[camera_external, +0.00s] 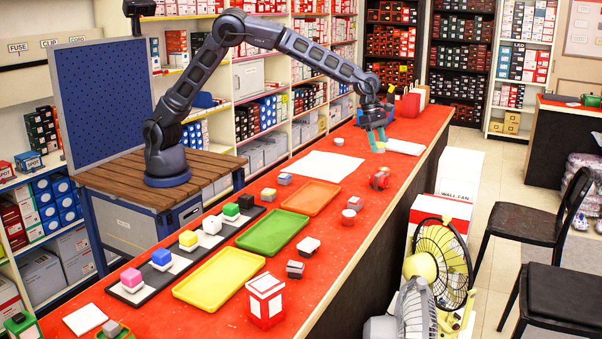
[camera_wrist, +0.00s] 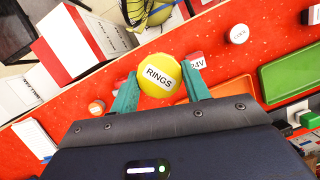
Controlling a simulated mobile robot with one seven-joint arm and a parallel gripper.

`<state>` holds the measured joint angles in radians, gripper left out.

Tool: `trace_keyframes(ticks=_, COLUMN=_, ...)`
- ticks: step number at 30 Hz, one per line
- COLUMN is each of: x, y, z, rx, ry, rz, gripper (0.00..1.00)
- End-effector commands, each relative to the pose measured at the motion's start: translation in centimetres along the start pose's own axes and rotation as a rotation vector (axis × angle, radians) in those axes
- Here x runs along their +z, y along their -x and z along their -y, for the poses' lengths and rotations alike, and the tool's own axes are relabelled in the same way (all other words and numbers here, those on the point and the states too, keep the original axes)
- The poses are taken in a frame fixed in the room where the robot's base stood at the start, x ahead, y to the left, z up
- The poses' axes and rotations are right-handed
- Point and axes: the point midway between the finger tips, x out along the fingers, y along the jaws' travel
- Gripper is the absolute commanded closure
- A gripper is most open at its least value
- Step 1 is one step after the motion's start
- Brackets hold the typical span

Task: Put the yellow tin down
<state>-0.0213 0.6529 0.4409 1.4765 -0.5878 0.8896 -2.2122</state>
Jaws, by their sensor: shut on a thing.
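The yellow tin (camera_wrist: 158,76) is a round tin with a white label reading RINGS. In the wrist view it sits between the two teal fingers of my gripper (camera_wrist: 161,86), which is shut on it. In the external view my gripper (camera_external: 376,142) points down over the far part of the red counter (camera_external: 440,117). The tin is too small there to make out clearly. I cannot tell whether its underside touches the counter.
On the counter are an orange tray (camera_external: 311,197), a green tray (camera_external: 272,232) and a yellow tray (camera_external: 219,280). A red item (camera_external: 379,179) stands nearer than my gripper. White sheets lie beyond the orange tray. Fans (camera_external: 440,262) stand on the floor beside the counter.

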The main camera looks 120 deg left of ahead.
Motion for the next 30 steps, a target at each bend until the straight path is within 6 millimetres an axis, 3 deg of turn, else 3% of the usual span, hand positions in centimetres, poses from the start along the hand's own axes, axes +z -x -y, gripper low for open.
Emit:
trace_keyframes(ticks=1, x=0.6, y=-0.1, z=2.4, rx=-0.011, ry=-0.036, rz=0.0, gripper=0.76)
trace_keyframes(ticks=9, x=1.9, y=-0.9, z=14.2, rx=-0.066, ry=-0.227, rz=-0.003, gripper=0.76)
trace_keyframes(ticks=18, x=1.4, y=-1.2, z=26.1, rx=-0.12, ry=-0.428, rz=-0.007, gripper=0.76)
trace_keyframes(ticks=24, x=0.7, y=-1.2, z=30.3, rx=-0.139, ry=-0.503, rz=-0.009, gripper=0.76)
trace_keyframes(ticks=30, x=0.1, y=-2.6, z=31.2, rx=-0.144, ry=-0.521, rz=-0.012, gripper=0.76)
